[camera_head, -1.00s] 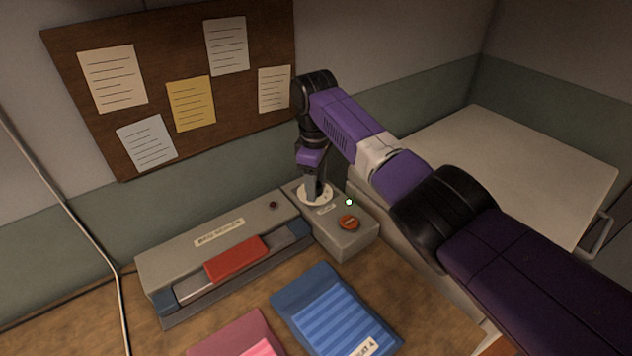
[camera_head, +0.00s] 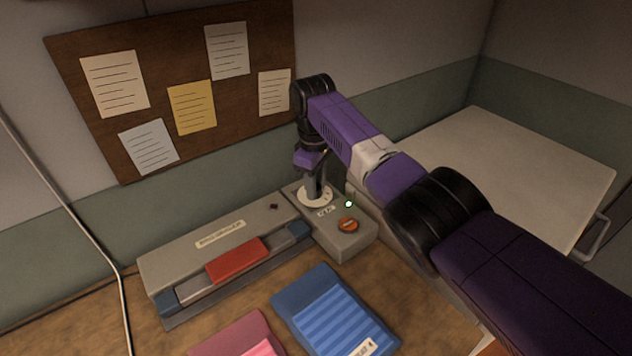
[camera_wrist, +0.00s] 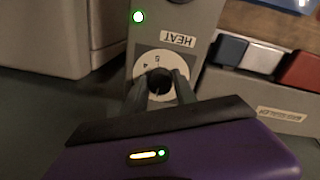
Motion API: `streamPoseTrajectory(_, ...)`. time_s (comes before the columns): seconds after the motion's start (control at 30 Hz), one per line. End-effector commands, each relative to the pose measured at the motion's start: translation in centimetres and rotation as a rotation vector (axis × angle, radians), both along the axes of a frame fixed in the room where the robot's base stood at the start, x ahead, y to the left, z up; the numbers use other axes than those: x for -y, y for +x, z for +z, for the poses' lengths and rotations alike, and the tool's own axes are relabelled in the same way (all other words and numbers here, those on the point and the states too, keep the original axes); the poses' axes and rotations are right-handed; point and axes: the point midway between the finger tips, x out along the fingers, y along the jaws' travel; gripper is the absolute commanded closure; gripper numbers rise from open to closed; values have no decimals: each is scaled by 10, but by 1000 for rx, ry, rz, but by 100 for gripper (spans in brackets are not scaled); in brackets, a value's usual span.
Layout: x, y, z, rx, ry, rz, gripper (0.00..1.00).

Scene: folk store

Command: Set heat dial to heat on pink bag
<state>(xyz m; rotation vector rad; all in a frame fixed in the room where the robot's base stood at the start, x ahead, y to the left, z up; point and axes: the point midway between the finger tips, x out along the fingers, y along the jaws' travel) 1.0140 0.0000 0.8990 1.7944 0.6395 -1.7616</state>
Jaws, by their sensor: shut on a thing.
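The heat dial is a black knob (camera_wrist: 159,81) on a round white plate (camera_head: 314,196) with small marks, on the grey control box (camera_head: 345,240). In the wrist view a HEAT label (camera_wrist: 178,40) appears upside down beside it. My gripper (camera_wrist: 160,88) points down at the dial, its fingers shut on the knob from both sides. The numbers around the plate are too small to read surely, and the set value is unclear. The pink bag (camera_head: 240,335) lies at the bottom edge of the head view; no heat figure on it shows.
The bag sealer (camera_head: 215,235) with a red bar (camera_head: 236,259) stands left of the control box. An orange-red button (camera_head: 348,225) and a lit green lamp (camera_head: 348,204) are near the dial. A blue bag (camera_head: 330,310) with a partly cut-off label lies in front.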

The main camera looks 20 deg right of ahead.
Motion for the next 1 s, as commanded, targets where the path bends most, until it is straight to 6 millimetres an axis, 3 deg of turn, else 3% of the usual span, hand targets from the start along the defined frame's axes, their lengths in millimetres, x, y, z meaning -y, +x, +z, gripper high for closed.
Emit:
streamPoseTrajectory(0.5,-3,1,2,2,1,-386,100)
streamPoseTrajectory(1.0,-2,1,1,4,0,-529,100)
